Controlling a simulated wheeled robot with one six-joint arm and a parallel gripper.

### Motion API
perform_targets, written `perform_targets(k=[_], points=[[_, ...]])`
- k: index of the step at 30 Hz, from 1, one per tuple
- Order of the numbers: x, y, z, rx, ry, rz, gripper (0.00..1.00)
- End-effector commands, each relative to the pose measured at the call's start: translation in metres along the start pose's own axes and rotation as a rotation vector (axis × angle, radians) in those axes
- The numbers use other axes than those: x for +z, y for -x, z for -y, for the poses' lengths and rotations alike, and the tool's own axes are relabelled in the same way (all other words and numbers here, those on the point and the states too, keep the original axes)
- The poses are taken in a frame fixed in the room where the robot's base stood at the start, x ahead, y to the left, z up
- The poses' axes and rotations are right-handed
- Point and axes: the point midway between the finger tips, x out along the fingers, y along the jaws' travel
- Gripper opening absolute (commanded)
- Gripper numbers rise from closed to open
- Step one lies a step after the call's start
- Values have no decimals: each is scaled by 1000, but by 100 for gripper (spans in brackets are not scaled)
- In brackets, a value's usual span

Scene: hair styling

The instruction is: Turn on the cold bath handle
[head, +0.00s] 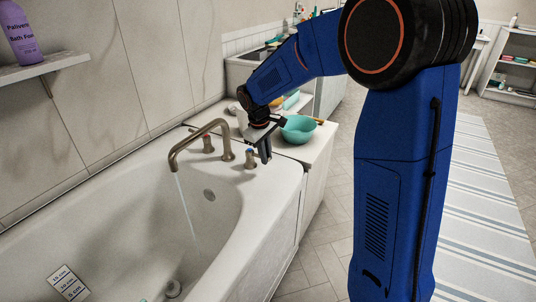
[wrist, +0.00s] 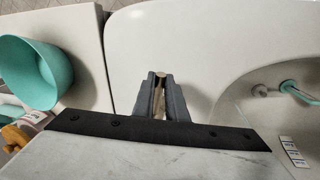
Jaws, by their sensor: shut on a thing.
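The cold bath handle (head: 250,160), a brass knob with a blue mark, stands on the tub rim to the right of the curved brass spout (head: 208,128). A thin stream of water (head: 186,206) falls from the spout into the tub. The other brass handle (head: 207,144) stands behind the spout. My gripper (head: 264,155) is at the cold handle, pointing down. In the wrist view my gripper (wrist: 160,78) has its fingers close together, with a brass bit of the handle (wrist: 161,74) between the tips. The fingers hide most of the handle there.
The white bathtub (head: 240,215) fills the lower left. A teal bowl (head: 299,129) sits on the ledge close behind my gripper. A purple bottle (head: 20,32) stands on a wall shelf. The tub interior is open, with a depth label (head: 68,283) inside.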

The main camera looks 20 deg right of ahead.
Motion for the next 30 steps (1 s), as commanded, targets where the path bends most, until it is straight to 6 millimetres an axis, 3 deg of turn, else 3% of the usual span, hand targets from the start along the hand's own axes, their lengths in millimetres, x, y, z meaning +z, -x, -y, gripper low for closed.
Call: perform_targets(k=[7, 19, 20, 21, 30], points=[[-2, 2, 12, -1, -133, 26, 0], [-2, 3, 13, 0, -155, 31, 0], [-2, 3, 13, 0, -155, 30, 19], [-2, 3, 13, 0, -155, 30, 29], [-2, 3, 13, 0, -155, 30, 31]])
